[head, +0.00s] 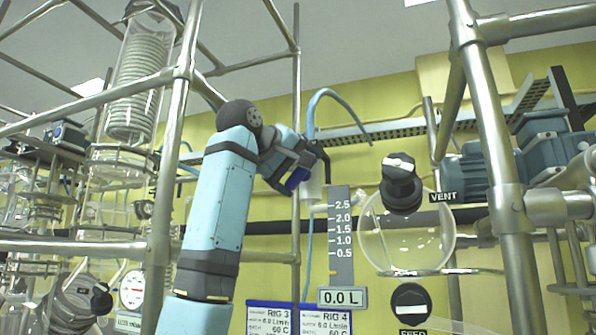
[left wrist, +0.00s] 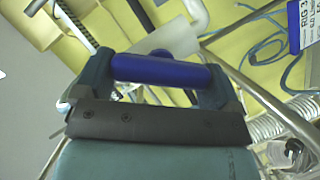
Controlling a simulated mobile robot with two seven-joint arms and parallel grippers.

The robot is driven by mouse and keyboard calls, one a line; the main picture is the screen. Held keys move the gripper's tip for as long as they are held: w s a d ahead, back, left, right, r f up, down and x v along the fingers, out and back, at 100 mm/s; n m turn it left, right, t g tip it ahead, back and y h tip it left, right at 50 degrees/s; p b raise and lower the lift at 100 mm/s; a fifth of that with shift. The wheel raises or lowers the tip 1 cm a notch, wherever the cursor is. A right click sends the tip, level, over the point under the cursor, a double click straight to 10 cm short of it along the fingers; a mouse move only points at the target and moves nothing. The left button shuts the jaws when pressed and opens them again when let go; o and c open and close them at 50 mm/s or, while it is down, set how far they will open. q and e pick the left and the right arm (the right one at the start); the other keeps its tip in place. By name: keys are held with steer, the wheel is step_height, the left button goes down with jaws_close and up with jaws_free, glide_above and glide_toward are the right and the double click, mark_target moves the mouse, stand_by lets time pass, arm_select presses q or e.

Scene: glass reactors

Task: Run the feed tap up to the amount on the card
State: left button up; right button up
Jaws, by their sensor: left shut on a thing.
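The feed tap (head: 411,303) is a black round knob with a white bar lying across it, above a FEED label cut by the lower edge. The level scale (head: 341,225) is marked 0.5 to 2.5, and the display (head: 343,297) reads 0.0 L. The RIG 4 card (head: 326,319) and RIG 3 card (head: 271,318) are cut off below; their batch amounts are too small to read. My left gripper (head: 301,169) is shut on a blue handle (head: 297,179), up and left of the tap; the handle spans the fingers in the left wrist view (left wrist: 160,69).
The vent knob (head: 401,183) sits above the feed tap, in front of a round glass vessel (head: 410,242). Steel frame poles (head: 490,140) stand to the right and left. A blue-grey motor (head: 535,150) is at the right. A coil condenser (head: 138,85) is at upper left.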

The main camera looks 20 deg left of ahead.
arm_select(q)
steer(key=o, duration=0.6)
steer(key=shift+o, duration=0.2)
steer(key=shift+s, duration=0.15)
steer(key=shift+s+a+r, duration=0.1)
steer(key=shift+s+a, duration=0.05)
steer(key=shift+s, duration=0.1)
steer(key=b+v, duration=0.4)
steer(key=v, duration=0.9)
steer(key=shift+a, duration=0.1)
